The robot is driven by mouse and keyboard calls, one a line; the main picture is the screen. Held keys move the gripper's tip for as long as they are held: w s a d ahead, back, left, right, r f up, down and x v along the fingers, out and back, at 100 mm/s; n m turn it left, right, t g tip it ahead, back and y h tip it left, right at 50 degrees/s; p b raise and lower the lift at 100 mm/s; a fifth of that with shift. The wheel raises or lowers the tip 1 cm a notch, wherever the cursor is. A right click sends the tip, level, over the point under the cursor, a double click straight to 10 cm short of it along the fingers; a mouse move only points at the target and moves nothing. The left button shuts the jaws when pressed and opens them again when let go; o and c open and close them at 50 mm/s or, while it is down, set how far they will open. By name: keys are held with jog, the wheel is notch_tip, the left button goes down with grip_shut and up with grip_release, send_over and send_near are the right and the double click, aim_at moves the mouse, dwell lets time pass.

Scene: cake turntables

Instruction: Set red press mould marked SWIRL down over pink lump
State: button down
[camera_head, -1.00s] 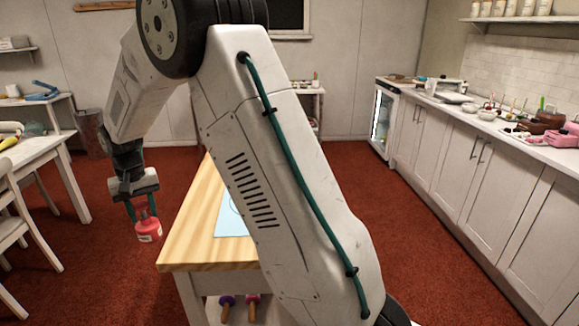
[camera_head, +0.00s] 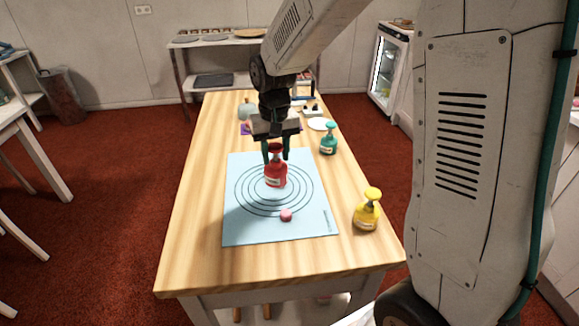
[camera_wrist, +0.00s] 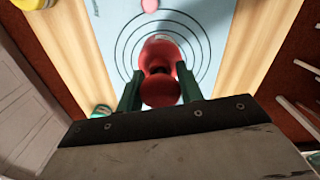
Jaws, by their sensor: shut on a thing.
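My gripper (camera_head: 277,152) is shut on the red press mould (camera_head: 275,175), its two green fingers on either side of the mould's neck. The mould hangs upright over the ringed light-blue mat (camera_head: 240,230); whether its base touches the mat I cannot tell. A pale label shows on its front, too small to read. The pink lump (camera_head: 286,215) sits on the mat, nearer the front edge than the mould and slightly right. In the wrist view the red mould (camera_wrist: 160,55) shows between the fingers, with the pink lump (camera_wrist: 150,5) apart from it at the top edge.
A yellow press mould (camera_head: 367,212) stands right of the mat, and a teal one (camera_head: 328,140) stands farther back on the right. A white plate (camera_head: 320,124) and other items lie at the table's far end. The wooden table's left side (camera_head: 195,220) is clear.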

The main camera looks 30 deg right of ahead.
jog(key=s+f+n, duration=0.1)
jog(key=s+f, duration=0.3)
jog(key=s, duration=0.3)
jog(key=shift+a, duration=0.3)
dwell(0.7)
jog(key=shift+f, duration=1.9)
jog(key=c, duration=0.5)
grip_release()
jog(key=shift+r, duration=0.1)
jog(key=shift+r, duration=3.45)
